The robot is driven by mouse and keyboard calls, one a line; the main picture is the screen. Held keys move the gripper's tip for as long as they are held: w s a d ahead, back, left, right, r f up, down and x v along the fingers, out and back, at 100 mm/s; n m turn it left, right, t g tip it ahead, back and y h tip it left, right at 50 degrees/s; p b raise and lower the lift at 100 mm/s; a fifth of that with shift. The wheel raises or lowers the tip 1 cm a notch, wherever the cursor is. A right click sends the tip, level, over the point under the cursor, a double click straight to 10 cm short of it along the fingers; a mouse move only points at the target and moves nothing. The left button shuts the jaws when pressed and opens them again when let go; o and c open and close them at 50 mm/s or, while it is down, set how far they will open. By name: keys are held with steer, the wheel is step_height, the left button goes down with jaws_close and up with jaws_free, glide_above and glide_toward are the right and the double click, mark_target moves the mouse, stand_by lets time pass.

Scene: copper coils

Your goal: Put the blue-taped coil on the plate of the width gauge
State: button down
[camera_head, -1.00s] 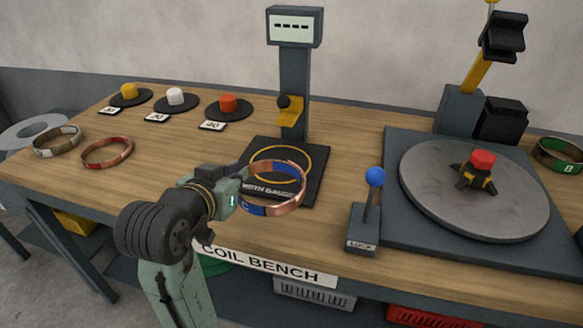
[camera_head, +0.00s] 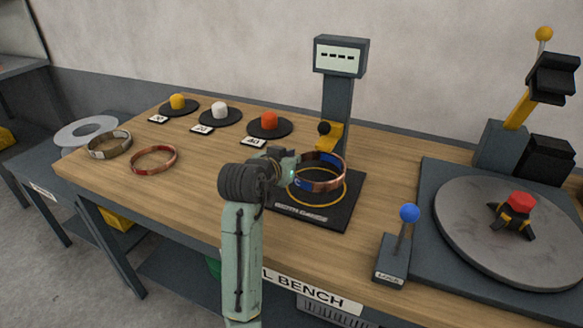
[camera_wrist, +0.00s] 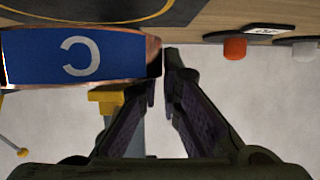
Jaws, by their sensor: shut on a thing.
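The blue-taped coil (camera_head: 323,184) is a copper ring with blue tape patches, one marked with a white C. My gripper (camera_head: 291,170) is shut on the coil's left side and holds it above the gauge plate. In the wrist view my gripper's fingers (camera_wrist: 163,75) close on the rim beside the blue tape (camera_wrist: 75,57). The width gauge (camera_head: 338,100) has a post, a display showing dashes and a yellow jaw. Its dark plate (camera_head: 338,215) bears a yellow circle, partly hidden by the coil, which appears raised over it.
A lever with a blue knob (camera_head: 409,213) stands right of the gauge, beside a grey turntable (camera_head: 465,235). A red-taped coil (camera_head: 154,160) and a pale-taped coil (camera_head: 109,145) lie at left. Yellow, white and orange knobbed weights (camera_head: 269,124) stand at the back.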

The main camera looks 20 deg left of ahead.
steer(key=shift+f+p, duration=0.35)
steer(key=shift+f, duration=1.15)
steer(key=shift+f, duration=0.2)
steer(key=c, duration=1.8)
jaws_free()
